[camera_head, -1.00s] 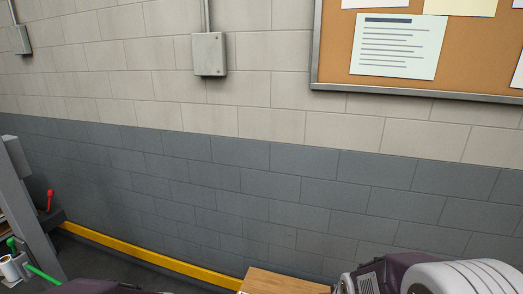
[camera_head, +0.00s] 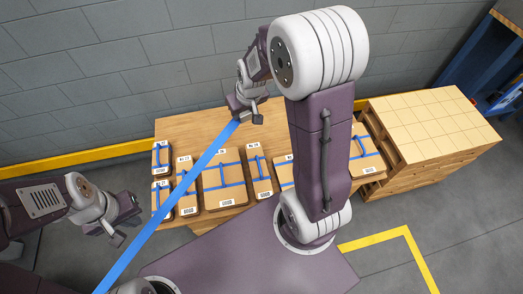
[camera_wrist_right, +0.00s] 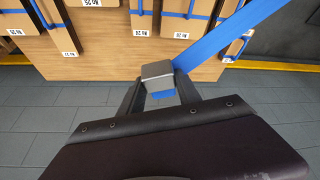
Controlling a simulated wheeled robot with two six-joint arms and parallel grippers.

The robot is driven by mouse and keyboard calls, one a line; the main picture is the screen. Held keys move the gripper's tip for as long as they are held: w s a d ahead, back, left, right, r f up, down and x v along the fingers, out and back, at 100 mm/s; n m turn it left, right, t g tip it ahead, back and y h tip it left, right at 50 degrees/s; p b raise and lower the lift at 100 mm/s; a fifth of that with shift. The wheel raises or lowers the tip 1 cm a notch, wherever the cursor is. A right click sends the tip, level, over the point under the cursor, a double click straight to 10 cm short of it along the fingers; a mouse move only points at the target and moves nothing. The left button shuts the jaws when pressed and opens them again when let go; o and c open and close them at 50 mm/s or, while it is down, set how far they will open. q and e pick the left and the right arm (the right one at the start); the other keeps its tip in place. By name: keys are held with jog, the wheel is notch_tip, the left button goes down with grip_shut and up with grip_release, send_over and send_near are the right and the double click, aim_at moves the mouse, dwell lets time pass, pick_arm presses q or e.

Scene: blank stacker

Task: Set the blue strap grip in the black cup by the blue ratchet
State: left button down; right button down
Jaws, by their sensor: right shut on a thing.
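My right gripper (camera_head: 247,113) is over the back part of a wooden table, shut on the strap grip. In the right wrist view, the grip (camera_wrist_right: 158,72) shows as a small grey block with some blue below it, between the fingers (camera_wrist_right: 160,92). A blue strap (camera_head: 180,192) runs taut from it down to the lower left edge of the head view, and it also shows in the wrist view (camera_wrist_right: 215,38). My left gripper (camera_head: 122,228) is apart from the table at left, with its fingers spread and nothing seen between them. The black cup and blue ratchet are not in view.
Several cardboard boxes (camera_head: 213,181) with blue bands and number labels sit on the wooden table (camera_head: 185,127). A wooden unit with a tiled top (camera_head: 430,125) stands to the right. A grey block wall (camera_head: 120,60) is behind. Blue shelving (camera_head: 490,70) is at the far right.

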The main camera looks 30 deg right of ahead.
jog(key=w+d+f+m+b, duration=0.1)
jog(key=d+f+b, duration=0.3)
jog(key=f+b, duration=0.4)
jog(key=d+f+m+b, duration=0.2)
jog(key=d+f+b, duration=0.3)
jog(key=f+b, duration=0.3)
jog(key=m+h+b, duration=0.1)
jog(key=h+b, duration=0.1)
jog(key=b, duration=0.6)
send_over(278, 154)
notch_tip(278, 154, down, 11)
jog(key=shift+s+a+m, duration=0.25)
jog(key=shift+s+m, duration=0.05)
jog(key=shift+s, duration=0.2)
jog(key=shift+y, duration=0.3)
notch_tip(278, 154, down, 10)
jog(key=b, duration=0.6)
jog(key=shift+f, duration=0.15)
jog(key=shift+r, duration=0.2)
jog(key=shift+f, duration=0.1)
jog(key=c, duration=0.9)
grip_release()
jog(key=shift+o, duration=0.2)
